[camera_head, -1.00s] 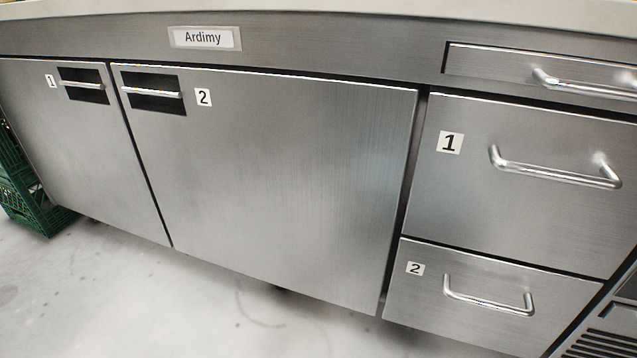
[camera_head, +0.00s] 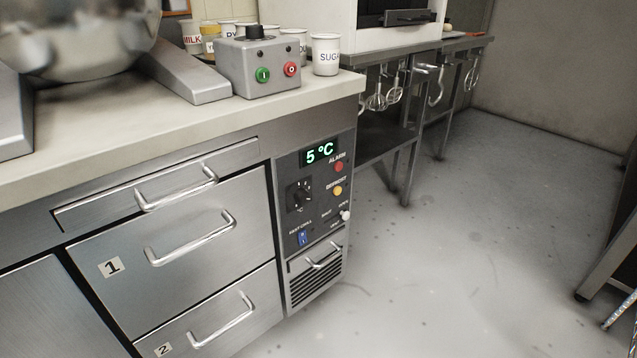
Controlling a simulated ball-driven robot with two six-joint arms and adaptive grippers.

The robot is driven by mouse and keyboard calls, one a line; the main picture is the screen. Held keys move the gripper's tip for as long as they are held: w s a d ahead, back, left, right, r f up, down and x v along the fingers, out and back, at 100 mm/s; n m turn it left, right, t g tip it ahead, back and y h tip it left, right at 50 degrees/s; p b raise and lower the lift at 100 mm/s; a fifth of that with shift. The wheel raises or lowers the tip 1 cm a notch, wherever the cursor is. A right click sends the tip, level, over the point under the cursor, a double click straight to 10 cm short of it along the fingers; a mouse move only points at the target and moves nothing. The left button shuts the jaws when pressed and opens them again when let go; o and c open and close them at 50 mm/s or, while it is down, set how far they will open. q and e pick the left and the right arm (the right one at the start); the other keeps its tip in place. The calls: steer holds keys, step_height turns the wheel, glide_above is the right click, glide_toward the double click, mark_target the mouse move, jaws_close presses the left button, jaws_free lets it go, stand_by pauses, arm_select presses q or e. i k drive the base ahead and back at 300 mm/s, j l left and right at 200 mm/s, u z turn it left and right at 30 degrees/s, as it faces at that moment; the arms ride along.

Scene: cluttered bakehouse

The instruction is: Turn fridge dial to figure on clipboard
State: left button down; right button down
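The fridge dial (camera_head: 299,196) is a black knob on the dark control panel (camera_head: 291,168) at the right end of the steel fridge counter. Its pointer setting is too small to read. Above it a green display (camera_head: 320,152) reads 5 °C. A red alarm light (camera_head: 339,167) and a yellow defrost light (camera_head: 338,190) sit to its right. A blue switch (camera_head: 303,238) is below. No clipboard shows in this view. Neither of my grippers is in view.
The worktop (camera_head: 120,150) carries a grey control box (camera_head: 259,68) with green and red buttons, a sugar canister (camera_head: 326,55) and a large steel bowl (camera_head: 75,30). Drawer handles (camera_head: 190,240) stick out left of the panel. The floor (camera_head: 440,240) to the right is clear.

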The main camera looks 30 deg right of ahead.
mark_target(301, 196)
steer(key=z, duration=1.05)
